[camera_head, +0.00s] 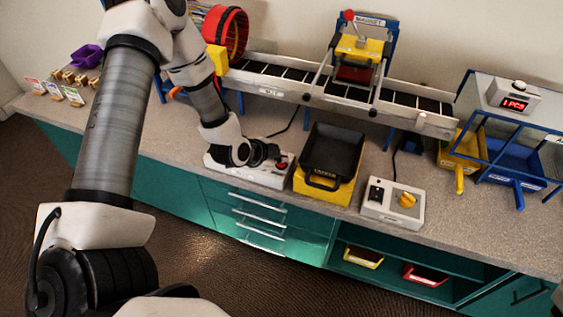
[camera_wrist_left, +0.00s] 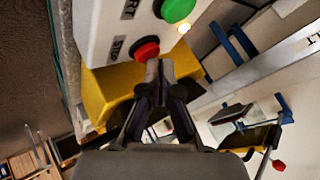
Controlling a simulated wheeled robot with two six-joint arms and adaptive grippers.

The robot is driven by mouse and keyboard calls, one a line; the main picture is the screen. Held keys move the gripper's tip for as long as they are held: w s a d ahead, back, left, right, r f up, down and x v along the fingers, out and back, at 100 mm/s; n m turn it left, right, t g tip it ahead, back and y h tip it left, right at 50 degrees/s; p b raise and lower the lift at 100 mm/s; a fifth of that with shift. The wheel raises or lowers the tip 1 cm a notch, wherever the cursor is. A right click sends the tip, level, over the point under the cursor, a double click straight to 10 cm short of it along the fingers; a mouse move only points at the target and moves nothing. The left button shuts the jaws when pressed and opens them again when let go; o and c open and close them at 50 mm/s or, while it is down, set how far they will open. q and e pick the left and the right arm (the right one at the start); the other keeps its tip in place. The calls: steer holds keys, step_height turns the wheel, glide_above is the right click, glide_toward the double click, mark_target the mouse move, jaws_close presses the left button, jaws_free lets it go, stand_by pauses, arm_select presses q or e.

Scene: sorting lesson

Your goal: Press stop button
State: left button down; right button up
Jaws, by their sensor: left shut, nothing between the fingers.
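The white control box (camera_head: 262,178) sits on the counter near its front edge. Its red stop button (camera_head: 281,166) shows just right of my left gripper (camera_head: 272,153). In the left wrist view the box (camera_wrist_left: 105,25) carries the red button (camera_wrist_left: 145,48) beside a STOP label and a green button (camera_wrist_left: 177,9) beside a START label. My left gripper (camera_wrist_left: 158,68) is shut and empty, its fingertips right at the edge of the red button. I cannot tell whether they touch it. In the head view the green button is hidden behind my gripper. My right gripper is not in view.
A black tray on a yellow stand (camera_head: 318,190) is close right of the box. A grey box with an orange knob (camera_head: 407,200) stands further right. A conveyor (camera_head: 300,82) runs behind. Blue and yellow bins (camera_head: 515,160) are at the right.

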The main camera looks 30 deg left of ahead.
mark_target(280, 164)
arm_select(q)
steer(key=shift+f, duration=0.35)
steer(key=shift+r, duration=0.1)
stand_by(0.4)
steer(key=shift+r+p, duration=0.8)
step_height(280, 164, up, 5)
steer(key=p, duration=0.5)
steer(key=shift+r, duration=0.1)
stand_by(0.3)
